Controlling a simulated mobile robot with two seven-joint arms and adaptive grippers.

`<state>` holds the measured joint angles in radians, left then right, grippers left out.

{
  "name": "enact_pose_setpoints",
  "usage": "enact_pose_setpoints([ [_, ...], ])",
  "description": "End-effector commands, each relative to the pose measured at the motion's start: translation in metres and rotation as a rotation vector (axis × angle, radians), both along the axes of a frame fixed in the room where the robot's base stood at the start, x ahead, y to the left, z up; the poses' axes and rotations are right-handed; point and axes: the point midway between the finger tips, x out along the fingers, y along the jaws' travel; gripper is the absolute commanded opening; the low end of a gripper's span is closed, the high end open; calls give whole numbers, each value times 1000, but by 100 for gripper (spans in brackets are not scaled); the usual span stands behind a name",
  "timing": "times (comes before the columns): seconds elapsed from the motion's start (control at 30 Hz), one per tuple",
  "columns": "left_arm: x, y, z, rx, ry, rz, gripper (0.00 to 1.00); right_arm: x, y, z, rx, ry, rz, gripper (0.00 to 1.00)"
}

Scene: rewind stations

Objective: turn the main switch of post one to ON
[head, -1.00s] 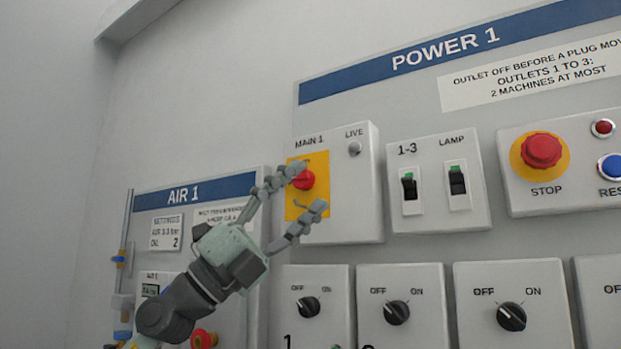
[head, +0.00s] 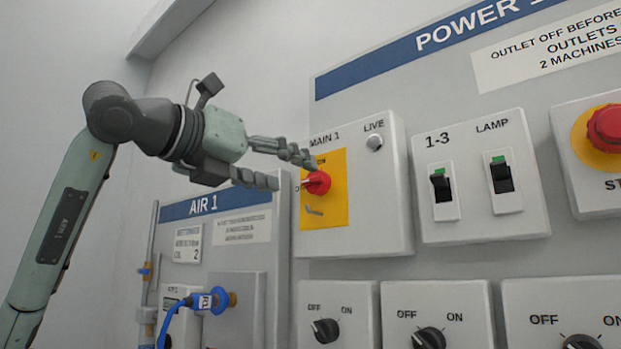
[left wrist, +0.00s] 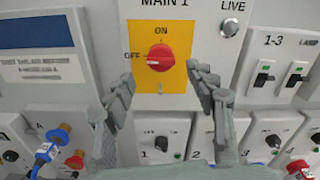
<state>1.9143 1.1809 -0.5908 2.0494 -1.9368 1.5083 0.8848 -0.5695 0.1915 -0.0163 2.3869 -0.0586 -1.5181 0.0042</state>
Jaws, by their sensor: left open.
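The main switch (head: 318,183) is a red knob on a yellow plate (head: 335,212) on the MAIN 1 box, under the blue POWER 1 strip. In the left wrist view the knob (left wrist: 160,57) has its handle lying level, in line with the OFF label at its left; ON is printed above. My left gripper (head: 295,170) is open and points at the switch from the left. In the wrist view its fingers (left wrist: 160,76) are apart, with the knob showing beyond and between their tips. I see no contact. My right gripper is in neither view.
A grey LIVE lamp (head: 374,142) sits on the same box, looking unlit. Right of it are the 1-3 and LAMP rockers (head: 502,175) and a red STOP button (head: 608,128). Outlet knobs (head: 326,331) line up below. The AIR 1 panel (head: 238,260) with a blue hose is lower left.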

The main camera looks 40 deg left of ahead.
Motion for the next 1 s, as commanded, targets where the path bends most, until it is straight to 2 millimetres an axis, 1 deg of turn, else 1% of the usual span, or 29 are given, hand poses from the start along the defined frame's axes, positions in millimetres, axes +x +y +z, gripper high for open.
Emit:
enact_pose_setpoints([
  [0.03, 10, -1, 0, 0, 3, -1, 56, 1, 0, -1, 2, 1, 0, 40],
  [0.1, 21, -2, 0, 0, 3, -2, 56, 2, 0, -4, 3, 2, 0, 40],
  [0.2, 35, -3, 1, 0, 1, -2, 56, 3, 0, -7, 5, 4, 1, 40],
  [0.3, 44, -4, 1, 1, 0, -3, 56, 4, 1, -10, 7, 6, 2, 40],
  [0.43, 50, -5, 0, 2, 0, -3, 56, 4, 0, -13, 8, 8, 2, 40],
  [0.67, 50, -5, 0, 2, -1, -3, 56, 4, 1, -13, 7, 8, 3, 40],
  [1.0, 50, -5, 0, 2, -1, -4, 14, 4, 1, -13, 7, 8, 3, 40],
])
